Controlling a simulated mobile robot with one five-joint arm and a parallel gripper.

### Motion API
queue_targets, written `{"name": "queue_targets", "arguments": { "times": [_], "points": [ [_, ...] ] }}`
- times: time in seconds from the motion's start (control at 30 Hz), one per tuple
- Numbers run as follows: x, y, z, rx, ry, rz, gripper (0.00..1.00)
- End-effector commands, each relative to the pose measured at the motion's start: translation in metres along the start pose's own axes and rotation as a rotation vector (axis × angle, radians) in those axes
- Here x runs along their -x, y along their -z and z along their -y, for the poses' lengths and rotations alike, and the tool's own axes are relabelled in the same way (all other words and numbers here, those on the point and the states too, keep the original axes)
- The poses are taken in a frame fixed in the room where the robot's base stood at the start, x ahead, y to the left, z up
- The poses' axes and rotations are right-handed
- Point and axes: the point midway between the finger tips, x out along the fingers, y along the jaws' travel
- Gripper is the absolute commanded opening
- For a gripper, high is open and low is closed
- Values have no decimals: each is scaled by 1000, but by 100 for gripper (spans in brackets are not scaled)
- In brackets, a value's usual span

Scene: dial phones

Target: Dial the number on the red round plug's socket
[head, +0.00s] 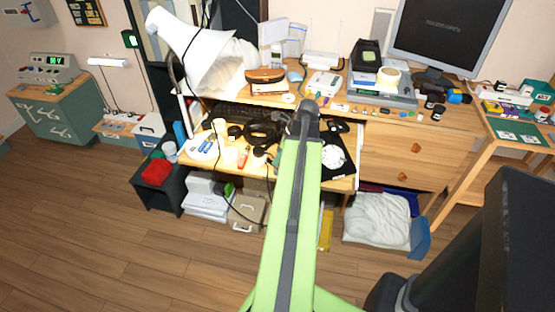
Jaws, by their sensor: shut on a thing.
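My green arm (297,210) reaches up the middle of the head view and ends in a dark joint (308,106) over the desk. My gripper is not visible; the arm hides what lies beyond and beneath that joint. A white round dial-like piece (333,157) sits on a black surface just right of the arm, on the pulled-out desk shelf. A pale device (323,84) that may be a phone stands on the desk top. A small red item (243,156) lies left of the arm. I cannot make out a red round plug, its socket or any number.
Black coiled cable (264,134) and small items crowd the shelf left of the arm. A monitor (447,35), a white lamp (195,45) and boxes stand at the back. A dark shape (500,235) fills the lower right. Wooden floor (120,255) is clear at lower left.

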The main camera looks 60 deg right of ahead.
Motion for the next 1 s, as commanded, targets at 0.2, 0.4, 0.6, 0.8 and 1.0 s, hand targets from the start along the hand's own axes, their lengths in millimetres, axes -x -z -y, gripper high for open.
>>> {"name": "queue_targets", "arguments": {
  "times": [0.2, 0.4, 0.6, 0.8, 1.0],
  "points": [
    [-7, 2, 0, 0, 0, 0, 0],
    [-11, 4, 0, 1, 0, 0, 0],
    [-16, 6, 0, 1, 0, 0, 0],
    [-21, 8, 0, 1, 0, 0, 0],
    [-19, 7, 0, 1, 0, 0, 0]
  ]
}}
